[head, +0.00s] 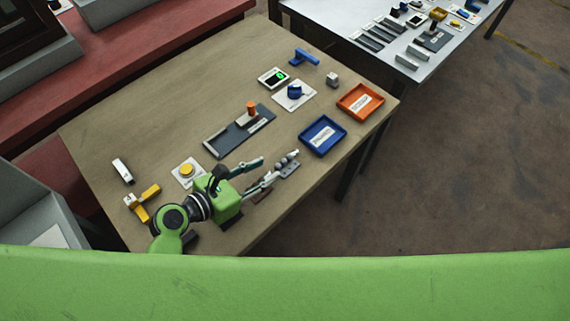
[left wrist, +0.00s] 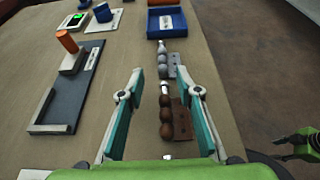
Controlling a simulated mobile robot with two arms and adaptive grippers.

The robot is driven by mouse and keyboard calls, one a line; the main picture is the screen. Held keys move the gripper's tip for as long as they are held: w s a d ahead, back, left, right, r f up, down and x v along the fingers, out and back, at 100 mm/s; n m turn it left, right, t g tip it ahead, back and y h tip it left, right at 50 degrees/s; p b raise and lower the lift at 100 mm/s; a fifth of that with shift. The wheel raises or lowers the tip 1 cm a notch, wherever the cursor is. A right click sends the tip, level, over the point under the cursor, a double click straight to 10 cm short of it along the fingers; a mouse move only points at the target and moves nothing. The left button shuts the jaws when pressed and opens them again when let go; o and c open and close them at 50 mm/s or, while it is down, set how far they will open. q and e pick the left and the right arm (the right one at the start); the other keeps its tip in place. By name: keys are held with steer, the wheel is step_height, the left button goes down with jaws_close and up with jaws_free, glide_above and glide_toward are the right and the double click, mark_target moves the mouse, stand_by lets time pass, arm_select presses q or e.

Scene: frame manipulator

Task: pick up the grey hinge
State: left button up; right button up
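The grey hinge (head: 289,170) lies near the table's front right edge, below the blue tray. In the left wrist view the grey hinge (left wrist: 173,66), a flat plate with a rounded knuckle barrel, lies just beyond my fingertips. A rusty brown hinge (left wrist: 178,118) lies closer, below and between my fingers in that view; it is mostly hidden in the head view. My left gripper (head: 267,168) is open and empty, its fingers pointing towards the grey hinge. In the left wrist view my left gripper (left wrist: 160,73) has its fingers well apart. Part of my right arm, apparently its gripper (left wrist: 290,146), shows at the right edge.
A blue tray (head: 306,146) and an orange tray (head: 343,108) stand beyond the hinges. A dark slotted base (head: 218,145) with an orange knob, a yellow button (head: 187,169) and a yellow bracket (head: 149,192) are on the table. The table's edge runs close beside the hinges.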

mark_target(280, 163)
arm_select(q)
steer(key=shift+b+x, duration=0.95)
steer(key=shift+x, duration=0.1)
steer(key=shift+b+x, duration=0.65)
steer(key=shift+x, duration=0.5)
steer(key=shift+d+r, duration=0.15)
steer(key=shift+d, duration=0.15)
steer(key=shift+r, duration=0.1)
jaws_close()
arm_select(e)
steer(key=f, duration=0.3)
steer(key=shift+w+a+f, duration=0.2)
steer(key=shift+a+f, duration=0.1)
steer(key=shift+a, duration=0.05)
